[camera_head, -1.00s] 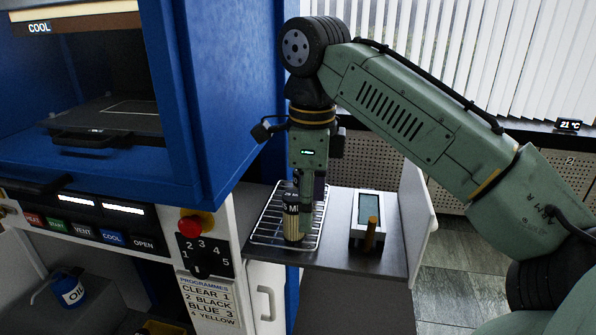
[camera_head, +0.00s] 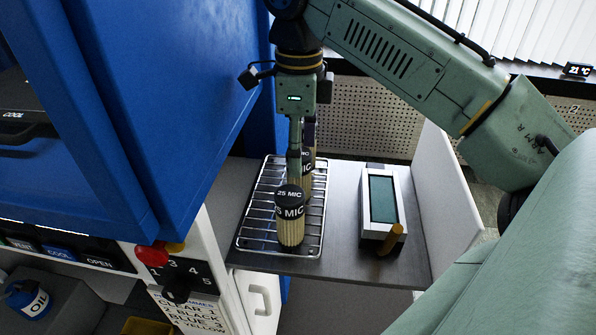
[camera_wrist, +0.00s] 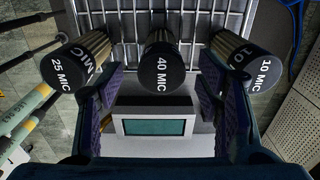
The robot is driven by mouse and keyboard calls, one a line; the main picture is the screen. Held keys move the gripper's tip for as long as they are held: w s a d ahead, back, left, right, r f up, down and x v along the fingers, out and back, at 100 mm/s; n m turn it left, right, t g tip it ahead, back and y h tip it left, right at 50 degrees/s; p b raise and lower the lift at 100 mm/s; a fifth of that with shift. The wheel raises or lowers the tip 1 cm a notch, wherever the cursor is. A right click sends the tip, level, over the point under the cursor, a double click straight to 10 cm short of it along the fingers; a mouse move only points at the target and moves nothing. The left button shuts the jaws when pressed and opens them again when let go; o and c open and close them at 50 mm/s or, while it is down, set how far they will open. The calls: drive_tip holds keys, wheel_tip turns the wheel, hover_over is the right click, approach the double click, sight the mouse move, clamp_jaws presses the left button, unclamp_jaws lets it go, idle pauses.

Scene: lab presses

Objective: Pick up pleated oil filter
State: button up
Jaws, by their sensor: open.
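Three pleated oil filters with pale pleated sides and black caps stand on a wire rack (camera_head: 246,236). In the wrist view the caps read 25 MIC (camera_wrist: 60,68) at left, 40 MIC (camera_wrist: 161,70) in the middle and 10 MIC (camera_wrist: 248,69) at right. In the head view the 25 MIC filter (camera_head: 290,228) is nearest, and another (camera_head: 309,165) shows partly behind my finger. My gripper (camera_wrist: 160,98) is open and points down at the rack. Its fingers lie either side of the 40 MIC filter; I cannot tell whether they touch it.
A grey device with a screen (camera_head: 382,197) and an orange-brown peg (camera_head: 391,239) stand right of the rack on the dark shelf (camera_head: 345,262). A white side panel (camera_head: 440,190) bounds the shelf. The blue press cabinet (camera_head: 170,110) rises close at left.

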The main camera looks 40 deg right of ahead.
sight(299, 180)
wheel_tip(299, 180, down, 8)
drive_tip(key=shift+r+b, duration=0.15)
drive_tip(key=shift+b, duration=0.85)
drive_tip(key=shift+r, duration=0.1)
drive_tip(key=c, duration=1.2)
